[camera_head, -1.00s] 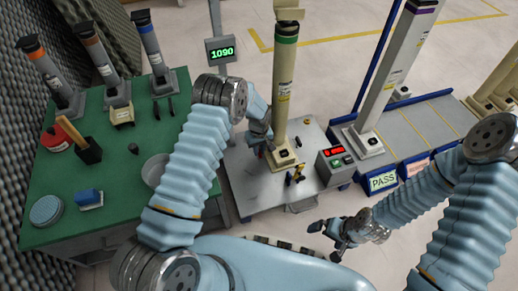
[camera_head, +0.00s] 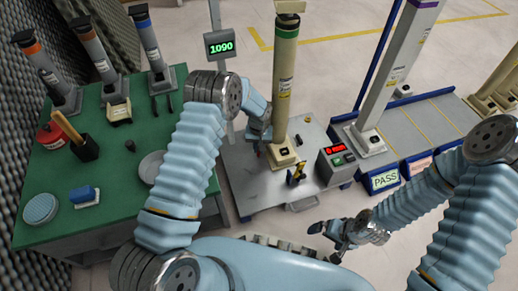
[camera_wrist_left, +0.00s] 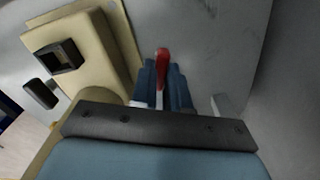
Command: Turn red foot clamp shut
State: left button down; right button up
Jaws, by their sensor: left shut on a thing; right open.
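The red foot clamp's handle (camera_wrist_left: 162,58) shows in the left wrist view between the blue fingers of my left gripper (camera_wrist_left: 165,85), which is shut on it. It lies beside the cream foot (camera_wrist_left: 85,55) of a column. In the head view my left gripper (camera_head: 262,143) is low at the left side of the cream column with a green band (camera_head: 284,85), which stands upright on a grey bench plate (camera_head: 250,185). The clamp is mostly hidden there by the gripper. My right gripper (camera_head: 328,240) is open and empty, in front of the bench.
A yellow-black clamp (camera_head: 297,173) and a control box with a red display (camera_head: 336,165) stand right of the foot. A green table (camera_head: 110,180) with several columns is at left. A PASS sign (camera_head: 384,181) fronts the rack at right.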

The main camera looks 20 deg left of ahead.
pick_arm(q)
jog(key=m+b, duration=0.1)
jog(key=m, duration=0.2)
jog(key=shift+m, duration=0.4)
jog(key=m+b, duration=0.1)
jog(key=m, duration=0.2)
jog(key=shift+m, duration=0.3)
jog(key=m, duration=0.2)
jog(key=shift+m, duration=1.9)
jog(key=c, duration=1.1)
grip_release()
notch_tip(320, 180, up, 14)
jog(key=p, duration=0.2)
jog(key=shift+p, duration=0.35)
jog(key=shift+f, duration=0.1)
